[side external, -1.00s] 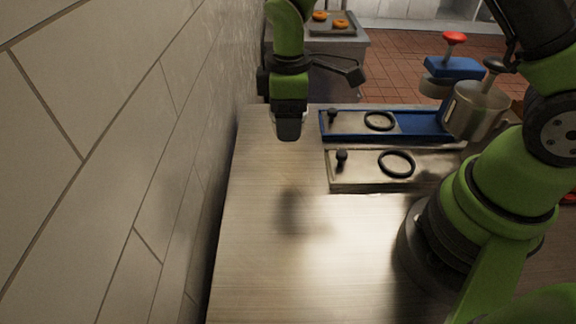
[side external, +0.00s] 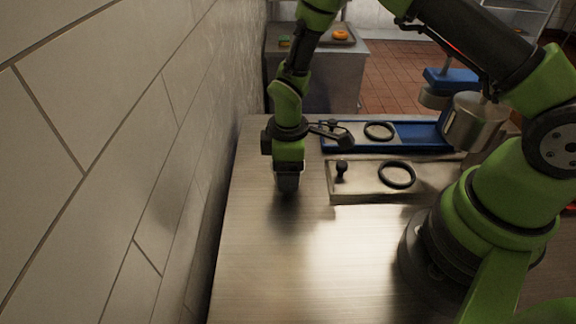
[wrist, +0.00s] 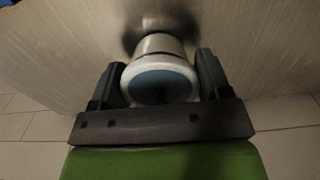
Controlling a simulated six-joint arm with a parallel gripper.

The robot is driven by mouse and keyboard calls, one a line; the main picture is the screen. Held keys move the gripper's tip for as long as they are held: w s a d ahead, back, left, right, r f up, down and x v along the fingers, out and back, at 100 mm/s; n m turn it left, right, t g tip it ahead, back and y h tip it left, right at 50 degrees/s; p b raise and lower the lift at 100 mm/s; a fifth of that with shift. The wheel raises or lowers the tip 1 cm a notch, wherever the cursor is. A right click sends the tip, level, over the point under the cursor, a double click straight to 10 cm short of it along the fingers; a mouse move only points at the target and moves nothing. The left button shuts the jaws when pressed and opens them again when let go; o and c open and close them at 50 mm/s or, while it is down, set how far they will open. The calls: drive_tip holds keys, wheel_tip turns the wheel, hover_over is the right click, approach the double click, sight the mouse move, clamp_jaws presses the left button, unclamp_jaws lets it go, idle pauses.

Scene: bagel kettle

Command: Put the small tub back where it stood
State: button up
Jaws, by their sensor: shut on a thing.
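The small tub (wrist: 160,85), with a white rim and a dull blue top, sits between the two dark fingers of my gripper (wrist: 160,68) in the wrist view. The fingers are shut on its sides. In the side view my gripper (side external: 288,180) points down over the left part of the metal counter (side external: 270,255), near the tiled wall. The tub is mostly hidden by the fingers there. A dark shadow lies close under it; I cannot tell whether its base touches the counter.
A steel plate (side external: 425,179) with a black knob and black ring lies right of my gripper. Behind it is a blue tray (side external: 410,132) with another ring. A steel pot (side external: 472,122) stands at the right. The front counter is clear; the wall (side external: 120,160) is close on the left.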

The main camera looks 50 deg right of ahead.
drive_tip(key=o, duration=1)
drive_tip(key=shift+f, duration=0.1)
drive_tip(key=shift+c, duration=0.2)
wheel_tip(320, 180, up, 13)
drive_tip(key=shift+f, duration=0.1)
drive_tip(key=s+d+r+m+t+y, duration=0.1)
drive_tip(key=s+r+m+t, duration=0.15)
drive_tip(key=r, duration=0.45)
drive_tip(key=s+d+r+m+t, duration=0.1)
drive_tip(key=s+r+m, duration=0.3)
drive_tip(key=r, duration=0.2)
drive_tip(key=s+r+m+t+y, duration=0.1)
drive_tip(key=s+r+m+t, duration=0.2)
drive_tip(key=s+m, duration=0.3)
drive_tip(key=shift+s+d+r+t, duration=0.35)
drive_tip(key=shift+s+r, duration=0.3)
drive_tip(key=shift+s, duration=1.9)
drive_tip(key=shift+m, duration=0.25)
